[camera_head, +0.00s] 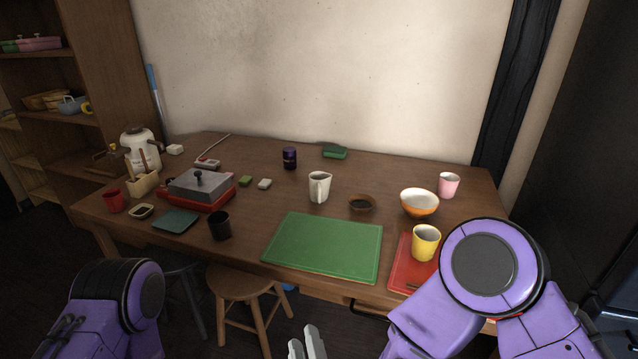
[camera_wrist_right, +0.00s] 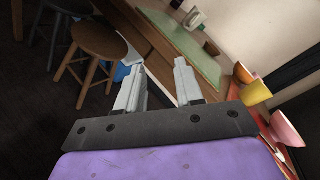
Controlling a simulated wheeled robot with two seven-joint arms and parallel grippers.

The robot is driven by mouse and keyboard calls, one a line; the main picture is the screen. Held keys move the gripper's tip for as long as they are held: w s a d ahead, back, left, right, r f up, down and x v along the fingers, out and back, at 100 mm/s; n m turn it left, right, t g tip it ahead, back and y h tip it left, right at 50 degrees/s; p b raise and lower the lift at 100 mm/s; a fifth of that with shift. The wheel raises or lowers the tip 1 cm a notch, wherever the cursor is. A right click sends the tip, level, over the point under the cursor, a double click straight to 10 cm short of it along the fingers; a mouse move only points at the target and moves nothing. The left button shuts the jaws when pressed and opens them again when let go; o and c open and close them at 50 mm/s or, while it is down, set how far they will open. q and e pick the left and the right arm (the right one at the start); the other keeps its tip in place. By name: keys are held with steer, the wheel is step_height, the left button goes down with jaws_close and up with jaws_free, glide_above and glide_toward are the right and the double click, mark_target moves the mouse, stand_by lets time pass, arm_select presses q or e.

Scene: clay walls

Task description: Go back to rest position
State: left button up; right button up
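My right gripper (camera_head: 306,342) shows at the bottom edge of the head view, in front of the table and below its front edge. In the right wrist view its two fingers (camera_wrist_right: 160,74) stand apart with nothing between them. My right arm's purple links fill the lower right of the head view and hide part of the table's right front corner. My left arm's purple links show at the lower left. The left gripper itself is outside both views.
The wooden table (camera_head: 330,280) holds a green board (camera_head: 325,246), a red board (camera_head: 401,272), a yellow cup (camera_head: 426,243), a bowl (camera_head: 419,204) and a white mug (camera_head: 319,187). A wooden stool (camera_head: 240,283) stands at its front. A shelf unit (camera_head: 115,60) stands at the left.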

steer(key=s+d+f+n+g+h+p, duration=0.3)
steer(key=d+f+n+g, duration=0.4)
steer(key=d+f+n, duration=0.55)
steer(key=s+d+f+n+g+h+p, duration=0.2)
steer(key=s+d+g, duration=0.1)
steer(key=s+d, duration=0.4)
steer(key=s+d+f+n+g+h+p, duration=0.1)
steer(key=s+d+f+n+g, duration=0.2)
steer(key=s+d, duration=0.4)
steer(key=d, duration=0.5)
steer(key=shift+s+d+f+h+p, duration=0.2)
steer(key=shift+d+h+p, duration=0.05)
steer(key=shift+h+p, duration=0.15)
